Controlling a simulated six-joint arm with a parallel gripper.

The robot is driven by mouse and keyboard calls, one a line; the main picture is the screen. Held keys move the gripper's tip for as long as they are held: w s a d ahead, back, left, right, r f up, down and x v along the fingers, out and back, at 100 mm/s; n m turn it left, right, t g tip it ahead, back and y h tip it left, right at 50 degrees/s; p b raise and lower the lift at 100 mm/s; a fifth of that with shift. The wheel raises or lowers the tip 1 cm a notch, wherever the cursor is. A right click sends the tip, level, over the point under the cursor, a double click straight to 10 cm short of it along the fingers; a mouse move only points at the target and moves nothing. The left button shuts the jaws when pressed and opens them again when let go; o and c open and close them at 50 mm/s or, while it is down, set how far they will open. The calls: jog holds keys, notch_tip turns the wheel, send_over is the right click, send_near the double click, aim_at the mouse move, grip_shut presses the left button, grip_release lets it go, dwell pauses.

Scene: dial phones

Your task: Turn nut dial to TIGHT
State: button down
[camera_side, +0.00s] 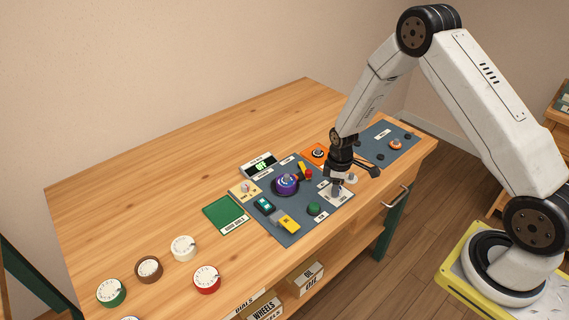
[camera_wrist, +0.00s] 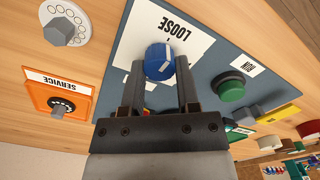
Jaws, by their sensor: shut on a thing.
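The nut dial is a blue knob (camera_wrist: 159,60) with a white mark on its top. It stands on a white plate (camera_wrist: 181,40) where the word LOOSE is readable, upside down in the wrist view. The rest of the plate's lettering is hidden by my gripper, so TIGHT cannot be seen. My gripper (camera_wrist: 160,72) is shut on the blue knob, one finger on each side. In the side view my gripper (camera_side: 338,180) points down over the white plate (camera_side: 341,198) at the panel's right edge, and largely covers the knob.
An orange SERVICE panel (camera_wrist: 44,98) is close by. A green mat (camera_side: 224,212) and several loose dials lie left. The table's back left is clear.

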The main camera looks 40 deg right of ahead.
jog(key=shift+m, duration=0.3)
jog(key=m, duration=0.3)
jog(key=shift+m, duration=0.3)
jog(key=m, duration=0.4)
jog(key=shift+d, duration=0.15)
jog(key=m, duration=0.9)
jog(key=shift+s, duration=0.1)
jog(key=shift+m, duration=0.3)
jog(key=shift+c, duration=1.7)
grip_release()
